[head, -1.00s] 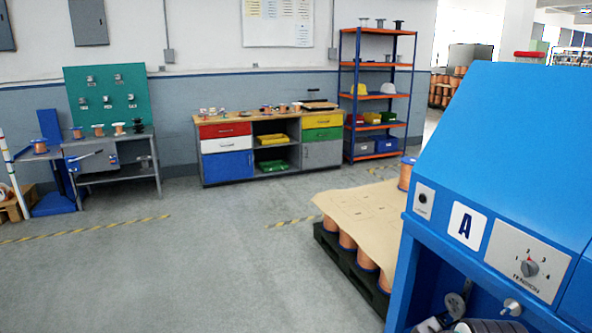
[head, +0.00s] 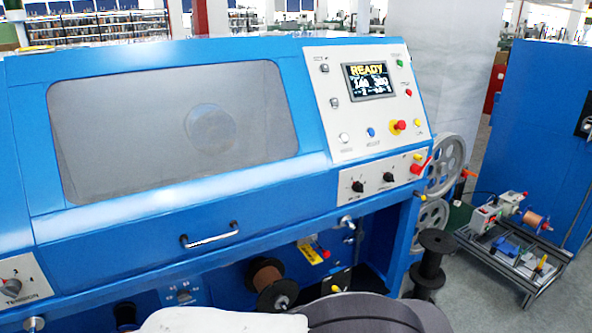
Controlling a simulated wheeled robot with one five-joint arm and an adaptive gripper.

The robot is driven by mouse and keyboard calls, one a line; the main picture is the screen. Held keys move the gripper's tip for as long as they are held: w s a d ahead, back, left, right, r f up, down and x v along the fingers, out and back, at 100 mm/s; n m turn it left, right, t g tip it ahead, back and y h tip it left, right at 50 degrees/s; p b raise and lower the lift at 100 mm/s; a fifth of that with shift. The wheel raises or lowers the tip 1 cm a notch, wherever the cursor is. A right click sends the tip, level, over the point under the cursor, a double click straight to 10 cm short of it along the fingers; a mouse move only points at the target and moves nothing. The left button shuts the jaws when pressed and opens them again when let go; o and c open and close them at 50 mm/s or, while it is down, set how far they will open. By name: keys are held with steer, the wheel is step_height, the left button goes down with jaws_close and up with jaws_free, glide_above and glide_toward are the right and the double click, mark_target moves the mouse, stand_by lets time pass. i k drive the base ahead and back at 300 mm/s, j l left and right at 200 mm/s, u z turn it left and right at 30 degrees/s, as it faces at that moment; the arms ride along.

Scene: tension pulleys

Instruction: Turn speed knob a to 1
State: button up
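A large blue machine (head: 150,240) fills the left and middle of the head view. Its lower control strip at the right end carries two dark rotary knobs, a left knob (head: 357,186) and a right knob (head: 388,177). Their labels are too small to read, so I cannot tell which is speed knob a or where its pointer stands. A grey tension knob (head: 11,288) shows at the left edge on a plate marked TENSION. My gripper is not in view.
Above the knobs, a sloped panel has a screen (head: 370,83) reading READY and a red emergency button (head: 398,126). A door handle (head: 209,236) sticks out in front. A black spool (head: 432,257) and a low cart (head: 510,245) stand at the right.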

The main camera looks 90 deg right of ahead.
mark_target(357, 186)
steer(key=z, duration=3.75)
